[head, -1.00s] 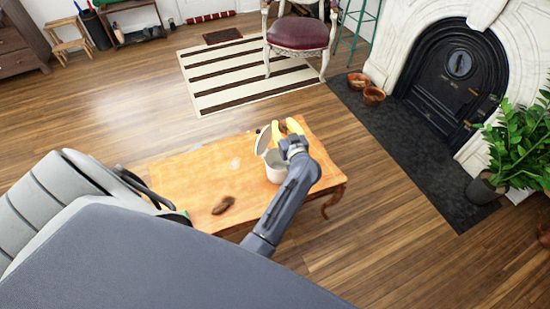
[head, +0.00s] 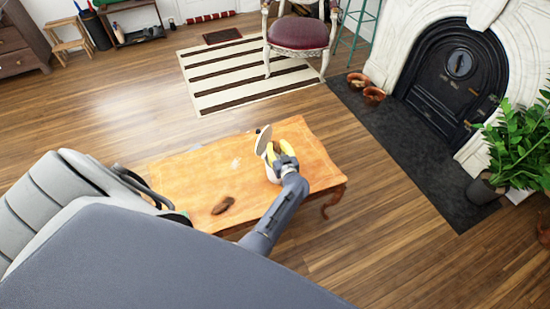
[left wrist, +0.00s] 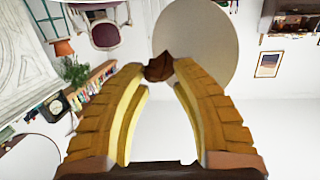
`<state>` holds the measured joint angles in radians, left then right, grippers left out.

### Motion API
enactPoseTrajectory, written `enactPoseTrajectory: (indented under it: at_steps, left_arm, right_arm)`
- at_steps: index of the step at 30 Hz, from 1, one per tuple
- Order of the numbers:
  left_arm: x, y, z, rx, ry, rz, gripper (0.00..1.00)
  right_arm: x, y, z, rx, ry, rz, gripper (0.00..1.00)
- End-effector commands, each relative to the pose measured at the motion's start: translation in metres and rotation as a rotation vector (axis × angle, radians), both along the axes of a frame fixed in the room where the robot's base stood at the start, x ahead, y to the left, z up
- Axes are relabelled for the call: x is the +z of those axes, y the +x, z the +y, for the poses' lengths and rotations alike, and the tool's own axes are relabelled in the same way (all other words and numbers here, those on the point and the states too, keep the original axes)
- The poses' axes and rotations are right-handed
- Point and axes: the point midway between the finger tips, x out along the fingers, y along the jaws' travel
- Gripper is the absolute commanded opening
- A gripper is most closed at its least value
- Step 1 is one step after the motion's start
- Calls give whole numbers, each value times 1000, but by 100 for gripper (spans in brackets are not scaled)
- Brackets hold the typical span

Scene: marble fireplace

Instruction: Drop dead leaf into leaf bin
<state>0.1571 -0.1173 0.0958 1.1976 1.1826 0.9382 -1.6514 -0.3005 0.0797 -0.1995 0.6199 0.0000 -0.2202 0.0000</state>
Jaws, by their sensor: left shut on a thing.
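My left gripper (head: 278,147) has yellow fingers and is at the white leaf bin (head: 270,175) on the wooden table, in front of its raised round lid (head: 263,139). The gripper hides much of the bin in the head view. In the left wrist view, the fingers are shut on a small brown dead leaf (left wrist: 159,67) at their tips, with the pale lid (left wrist: 200,40) behind it. The leaf cannot be made out in the head view. Another brown, leaf-like piece (head: 222,205) lies on the table. My right gripper is not in view.
The wooden table (head: 200,175) is mostly bare left of the bin. A grey padded chair (head: 60,190) stands at its left. The striped rug (head: 240,75), red-seated chair (head: 297,33) and fireplace (head: 455,65) are well beyond it.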

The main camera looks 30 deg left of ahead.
Motion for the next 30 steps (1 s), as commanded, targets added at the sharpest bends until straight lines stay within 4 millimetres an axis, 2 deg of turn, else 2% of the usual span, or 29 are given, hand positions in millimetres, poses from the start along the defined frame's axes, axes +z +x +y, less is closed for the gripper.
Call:
enactPoseTrajectory:
  at_steps: [9,18,19,25,30]
  left_arm:
    - [-13,0,0,0,1,0,14]
    - [-14,0,0,0,1,-1,14]
    - [-14,0,0,0,1,-1,31]
    - [-14,0,0,0,1,-1,54]
    - [-14,0,0,0,1,-1,54]
  right_arm:
    - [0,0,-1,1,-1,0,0]
    - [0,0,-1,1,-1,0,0]
    - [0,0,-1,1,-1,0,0]
    - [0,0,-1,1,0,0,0]
    - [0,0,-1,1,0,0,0]
